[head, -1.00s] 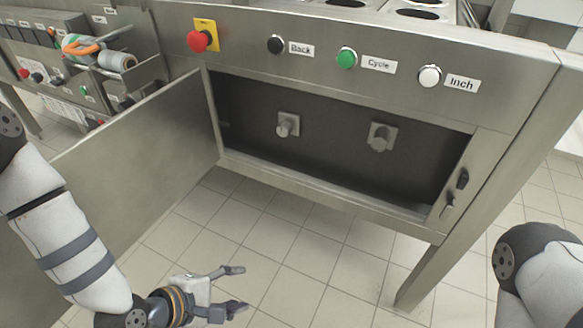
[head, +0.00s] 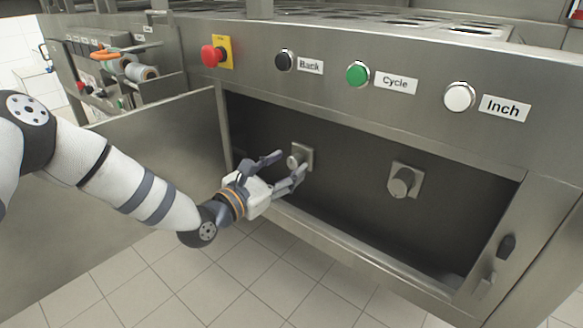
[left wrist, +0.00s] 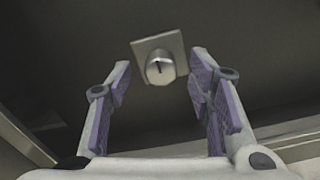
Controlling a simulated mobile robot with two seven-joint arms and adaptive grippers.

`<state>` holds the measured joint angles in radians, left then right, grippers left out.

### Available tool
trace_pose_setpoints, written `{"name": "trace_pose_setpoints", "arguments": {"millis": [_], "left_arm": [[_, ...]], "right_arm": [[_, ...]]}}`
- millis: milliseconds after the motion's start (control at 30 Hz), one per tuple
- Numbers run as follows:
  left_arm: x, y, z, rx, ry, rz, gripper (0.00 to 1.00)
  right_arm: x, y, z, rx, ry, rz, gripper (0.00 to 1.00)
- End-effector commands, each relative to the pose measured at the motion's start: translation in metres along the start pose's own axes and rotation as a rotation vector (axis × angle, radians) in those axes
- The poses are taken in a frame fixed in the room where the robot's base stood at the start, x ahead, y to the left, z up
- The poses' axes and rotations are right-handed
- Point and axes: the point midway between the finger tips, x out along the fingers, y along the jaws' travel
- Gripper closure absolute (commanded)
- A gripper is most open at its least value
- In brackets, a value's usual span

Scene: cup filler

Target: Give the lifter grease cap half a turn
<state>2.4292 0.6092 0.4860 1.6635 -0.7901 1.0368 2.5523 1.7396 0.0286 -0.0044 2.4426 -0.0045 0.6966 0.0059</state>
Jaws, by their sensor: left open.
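Two round grey caps on square plates are fixed to the back wall inside the open compartment. The left cap (head: 297,158) is just beyond my left gripper, and the right cap (head: 401,182) stands apart to the right. No label shows which one is the lifter grease cap. My left gripper (head: 286,166) is open and empty at the compartment opening. In the left wrist view a cap (left wrist: 160,68) with a dark mark on its face shows ahead, between and beyond the fingertips (left wrist: 158,80), not touched. My right gripper is not in view.
The compartment door (head: 150,180) hangs open at the left, behind my left arm. The compartment's lower edge (head: 340,250) runs below the gripper. Above are a red stop button (head: 212,56) and the Back, Cycle and Inch buttons (head: 459,97). A latch (head: 506,246) is at the right.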

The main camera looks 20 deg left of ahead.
Motion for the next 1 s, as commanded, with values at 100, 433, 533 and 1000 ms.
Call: {"name": "trace_pose_setpoints", "arguments": {"millis": [100,433,533,1000], "left_arm": [[0.015,-0.001,-0.001,0.002,0.000,-0.001,0.53],[0.020,0.000,0.000,0.000,0.001,0.000,0.55],[0.020,0.000,0.000,0.000,0.002,-0.001,0.78],[0.020,0.000,0.000,0.047,0.002,0.000,1.00]], "right_arm": [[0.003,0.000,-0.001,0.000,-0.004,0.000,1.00],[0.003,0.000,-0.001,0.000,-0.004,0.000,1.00],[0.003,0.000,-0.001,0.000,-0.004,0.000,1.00],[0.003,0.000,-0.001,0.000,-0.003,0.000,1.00]]}}
